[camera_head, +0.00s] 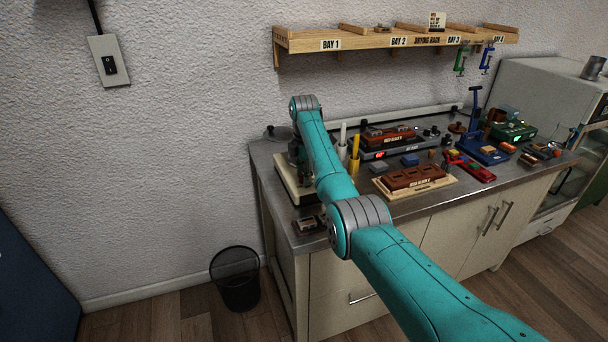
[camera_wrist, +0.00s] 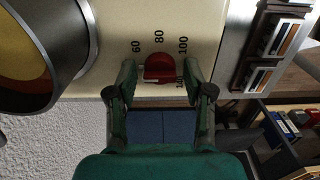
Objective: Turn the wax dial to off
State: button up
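The wax dial (camera_wrist: 159,68) is a red knob on a cream panel (camera_wrist: 210,30). The numbers 60, 80, 100 and a partly covered one, seemingly 140, are printed around it; no off mark is readable. My gripper (camera_wrist: 160,73) is open, with one finger on each side of the dial and a visible gap to it on both sides. A metal pot (camera_wrist: 78,50) with yellow-brown contents stands beside the dial at upper left. In the head view, the cream base (camera_head: 290,188) shows at the counter's left end; my arm hides the dial there.
The metal counter (camera_head: 310,238) holds wooden molds (camera_head: 415,178), tools and a blue press (camera_head: 482,152) to the right. A small block holder (camera_head: 308,224) sits near the front left corner. A shelf (camera_head: 370,42) hangs above. A black bin (camera_head: 236,280) stands on the floor.

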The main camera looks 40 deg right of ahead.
jog(key=shift+r, duration=0.1)
notch_tip(320, 180, up, 12)
dwell(0.7)
dwell(0.5)
